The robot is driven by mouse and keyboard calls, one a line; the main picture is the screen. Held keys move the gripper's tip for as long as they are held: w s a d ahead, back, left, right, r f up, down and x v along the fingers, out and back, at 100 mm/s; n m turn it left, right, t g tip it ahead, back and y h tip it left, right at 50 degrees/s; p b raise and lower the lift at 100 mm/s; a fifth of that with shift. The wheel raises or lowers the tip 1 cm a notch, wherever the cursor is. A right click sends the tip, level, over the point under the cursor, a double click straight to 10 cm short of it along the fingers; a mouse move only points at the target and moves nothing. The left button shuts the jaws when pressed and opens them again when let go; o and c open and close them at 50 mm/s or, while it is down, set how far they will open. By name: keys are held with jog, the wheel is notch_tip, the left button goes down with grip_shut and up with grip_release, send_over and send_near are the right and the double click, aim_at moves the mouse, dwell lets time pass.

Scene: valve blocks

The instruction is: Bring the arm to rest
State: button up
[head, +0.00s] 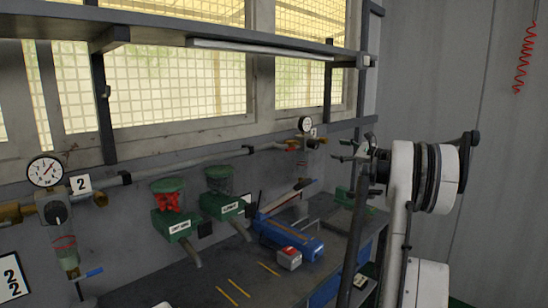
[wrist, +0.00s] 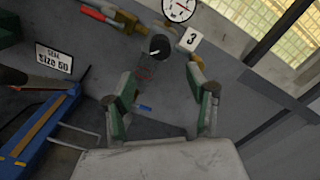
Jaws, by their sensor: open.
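My arm (head: 402,180) stands at the right in the head view, white with dark joint rings. My gripper (head: 342,151) points left from it, above the bench and near the wall unit with the gauge marked 3. In the wrist view my gripper (wrist: 163,88) has its two green-and-grey fingers spread wide, with nothing between them. The valve unit with a dark knob (wrist: 160,46) shows beyond the fingers. I cannot tell the exact gap to it.
A shelf (head: 190,36) hangs above. A dark post (head: 354,250) stands beside my arm.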

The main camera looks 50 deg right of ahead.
jog(key=w+a+r+n+g+y, duration=0.15)
jog(key=w+a, duration=0.25)
jog(key=a, duration=0.4)
jog(key=w+a+n+g, duration=0.1)
jog(key=w+a+n, duration=0.2)
jog(key=a, duration=0.5)
jog(key=w+a+n+g+y, duration=0.15)
jog(key=w+a, duration=0.25)
jog(key=a, duration=0.4)
jog(key=s+a+f+n+g, duration=0.1)
jog(key=a+n+g, duration=0.35)
jog(key=a, duration=1.85)
jog(key=s+a+f+n+g, duration=0.1)
jog(key=s+a+f+n, duration=0.25)
jog(key=s+a, duration=0.45)
jog(key=s+a+f+n+g, duration=0.1)
jog(key=s+a+f+n, duration=0.3)
jog(key=a, duration=0.8)
jog(key=s+a+f+n+h, duration=0.1)
jog(key=s+a+f+n, duration=0.4)
jog(key=s, duration=0.3)
jog(key=s+a+f+n+h, duration=0.2)
jog(key=s+a+f+n, duration=0.2)
jog(key=s, duration=0.4)
jog(key=shift+s+a+f+n, duration=0.2)
jog(key=shift+a+f+n, duration=0.25)
jog(key=shift+n, duration=0.45)
